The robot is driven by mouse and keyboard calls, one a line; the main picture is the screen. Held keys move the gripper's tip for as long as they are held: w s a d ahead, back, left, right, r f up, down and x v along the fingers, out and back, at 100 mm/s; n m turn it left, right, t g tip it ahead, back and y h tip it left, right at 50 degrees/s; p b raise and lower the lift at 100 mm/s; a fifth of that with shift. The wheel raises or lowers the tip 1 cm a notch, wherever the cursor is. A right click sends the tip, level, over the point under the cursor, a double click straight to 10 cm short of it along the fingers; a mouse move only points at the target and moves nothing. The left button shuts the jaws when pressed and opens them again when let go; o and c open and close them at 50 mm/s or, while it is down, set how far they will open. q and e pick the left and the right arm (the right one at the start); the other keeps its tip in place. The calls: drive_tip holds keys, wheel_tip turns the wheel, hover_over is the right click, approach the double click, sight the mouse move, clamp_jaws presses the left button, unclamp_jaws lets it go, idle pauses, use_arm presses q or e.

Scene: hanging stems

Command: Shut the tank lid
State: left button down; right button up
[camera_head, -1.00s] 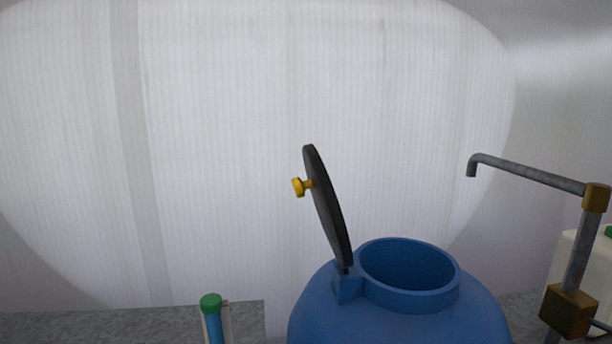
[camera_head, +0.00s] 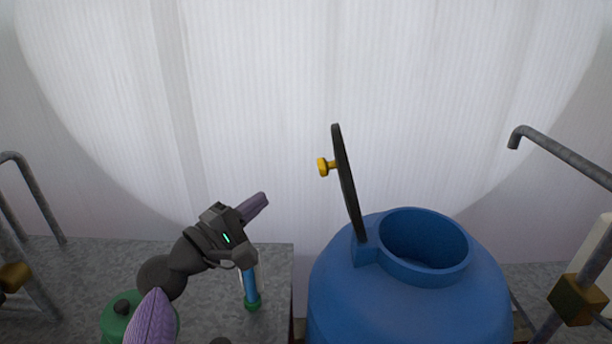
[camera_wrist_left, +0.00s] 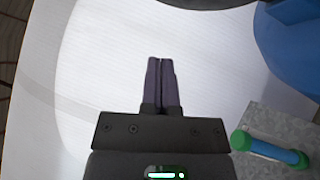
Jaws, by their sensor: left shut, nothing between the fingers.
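The blue tank (camera_head: 410,300) stands right of centre in the head view, its round mouth open. Its dark lid (camera_head: 347,185) stands nearly upright on the hinge at the left of the mouth, with a yellow knob (camera_head: 323,167) on its left face. My left gripper (camera_head: 262,199) is shut and empty, to the left of the lid and a little lower than the knob in the picture, apart from both. In the left wrist view, the shut fingers (camera_wrist_left: 162,62) point away, and part of the blue tank (camera_wrist_left: 290,45) shows at upper right. My right gripper is not in view.
A blue tube with green ends (camera_head: 251,288) is below my left gripper; it also shows in the left wrist view (camera_wrist_left: 270,150). A metal pipe with a spout (camera_head: 560,155) rises at right. Another pipe (camera_head: 35,190) stands at left. A green container (camera_head: 118,314) is at lower left.

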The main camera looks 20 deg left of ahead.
use_arm(q)
drive_tip(key=w+d+r+p, duration=0.2)
drive_tip(key=w+d, duration=0.4)
drive_tip(key=shift+w+d, duration=0.15)
drive_tip(key=shift+w, duration=0.25)
drive_tip(key=shift+r, duration=0.1)
drive_tip(key=shift+r, duration=0.1)
